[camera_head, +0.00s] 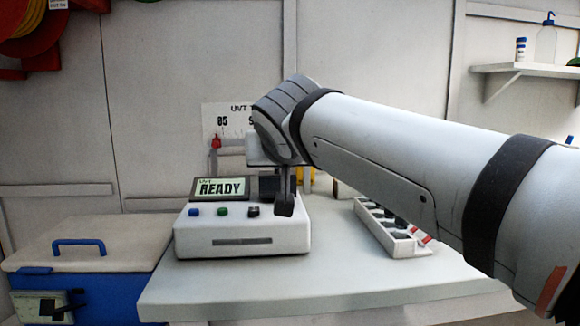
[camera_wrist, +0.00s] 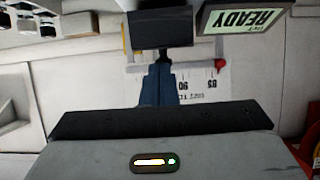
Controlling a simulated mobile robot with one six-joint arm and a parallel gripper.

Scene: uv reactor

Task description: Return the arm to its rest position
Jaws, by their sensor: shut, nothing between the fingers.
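My arm reaches in from the right in the head view. My gripper (camera_head: 284,207) points down in front of the white UV reactor box (camera_head: 240,238), near its right end. Its fingers are together with nothing between them. In the wrist view, which is upside down, the shut gripper (camera_wrist: 163,58) reaches toward a dark panel (camera_wrist: 160,28) of the reactor. I cannot tell whether the tips touch the box. The reactor screen (camera_head: 220,188) reads READY. Blue, green and black buttons sit below it.
A white rack (camera_head: 392,238) with several dark items and red-tipped pieces stands right of the reactor on the bench (camera_head: 240,280). A blue cooler (camera_head: 90,265) with a pale lid is at the left. A wall shelf (camera_head: 510,69) holds bottles. The bench front is clear.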

